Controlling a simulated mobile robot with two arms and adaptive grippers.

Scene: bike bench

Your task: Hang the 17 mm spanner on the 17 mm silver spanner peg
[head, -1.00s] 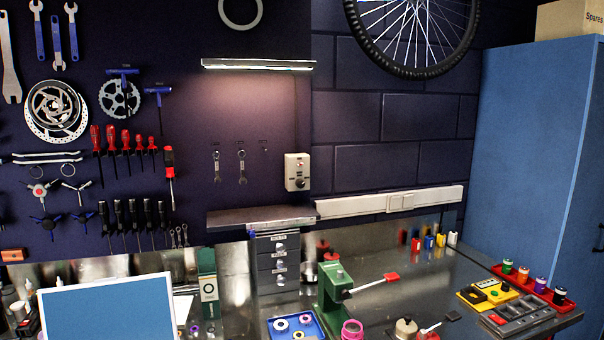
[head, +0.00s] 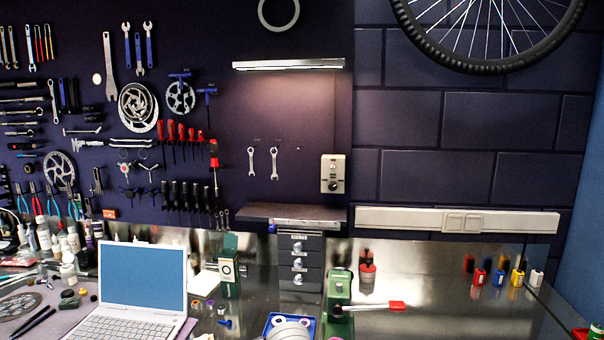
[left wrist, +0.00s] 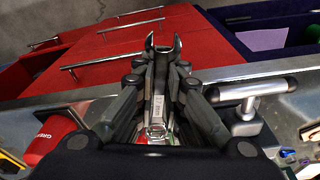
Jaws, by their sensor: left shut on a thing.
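In the left wrist view my left gripper (left wrist: 163,68) is shut on a silver spanner (left wrist: 157,100). The forked open end points away between the fingertips, and the ring end sits near the palm. The size mark on it is too small to read. In the head view two silver spanners (head: 251,160) and (head: 274,163) hang side by side on the dark wall panel. Just right of them a small peg (head: 298,148) shows with nothing hanging on it; its label is too small to read. My left gripper cannot be made out in the head view. My right gripper is in neither view.
A shelf (head: 290,212) and a grey drawer unit (head: 300,262) stand below the pegs, with a control box (head: 334,174) to their right. A lamp (head: 288,65) is above. A laptop (head: 142,285) is on the bench. Red drawers (left wrist: 115,55) show in the wrist view.

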